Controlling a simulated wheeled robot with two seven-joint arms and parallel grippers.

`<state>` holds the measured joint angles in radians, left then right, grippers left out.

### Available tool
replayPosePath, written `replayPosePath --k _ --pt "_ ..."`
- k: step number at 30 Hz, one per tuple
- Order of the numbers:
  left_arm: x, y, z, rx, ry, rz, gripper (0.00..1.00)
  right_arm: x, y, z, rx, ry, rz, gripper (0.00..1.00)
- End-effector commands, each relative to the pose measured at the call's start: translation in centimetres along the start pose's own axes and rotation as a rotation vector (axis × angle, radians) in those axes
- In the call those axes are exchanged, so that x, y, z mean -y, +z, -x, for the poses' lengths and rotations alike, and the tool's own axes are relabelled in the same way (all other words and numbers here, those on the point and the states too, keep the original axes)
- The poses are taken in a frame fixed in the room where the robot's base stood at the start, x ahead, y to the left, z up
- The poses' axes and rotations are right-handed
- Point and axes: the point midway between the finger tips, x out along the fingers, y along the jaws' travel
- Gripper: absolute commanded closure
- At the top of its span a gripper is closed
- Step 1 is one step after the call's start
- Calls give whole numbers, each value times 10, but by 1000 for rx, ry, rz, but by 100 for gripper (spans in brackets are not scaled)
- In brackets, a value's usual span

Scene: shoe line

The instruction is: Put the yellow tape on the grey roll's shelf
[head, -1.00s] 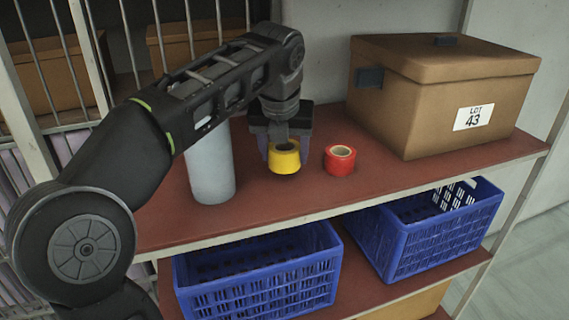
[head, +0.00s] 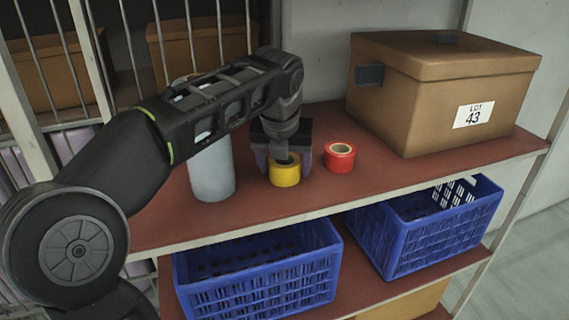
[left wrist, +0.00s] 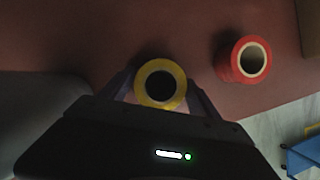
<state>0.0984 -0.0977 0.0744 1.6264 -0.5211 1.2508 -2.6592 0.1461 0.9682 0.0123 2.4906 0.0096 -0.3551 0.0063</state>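The yellow tape (head: 285,174) is a short roll at the red-brown upper shelf (head: 300,205), between the grey roll and a red tape. My left gripper (head: 283,165) points down over it, with a finger on each side, shut on it. In the left wrist view the yellow tape (left wrist: 160,84) sits between the fingertips, its dark hole facing the camera. The tape looks at or very near the shelf surface; its underside contact is unclear. The grey roll (head: 211,168) stands upright on the same shelf to the left, partly hidden by my left arm. My right gripper is out of view.
A red tape (head: 339,158) stands just right of the yellow one. A lidded brown box (head: 425,110) marked LOT 43 fills the shelf's right part. Blue crates (head: 262,280) (head: 425,235) stand on the shelf below. Barred cage sides are at left. The shelf's front strip is clear.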

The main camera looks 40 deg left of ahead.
Motion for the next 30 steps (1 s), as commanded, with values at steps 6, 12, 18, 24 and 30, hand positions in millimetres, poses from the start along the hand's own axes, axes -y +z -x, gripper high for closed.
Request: replayPosePath --k 6,12,18,24,30 --pt "0 0 0 0 0 0 18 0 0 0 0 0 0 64" --pt "0 1 2 0 0 0 18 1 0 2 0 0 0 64" --pt "1 2 20 3 -2 -1 18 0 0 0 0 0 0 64" --pt "1 2 54 3 -2 -1 18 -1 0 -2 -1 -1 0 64" --pt "0 2 78 0 0 0 18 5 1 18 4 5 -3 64"
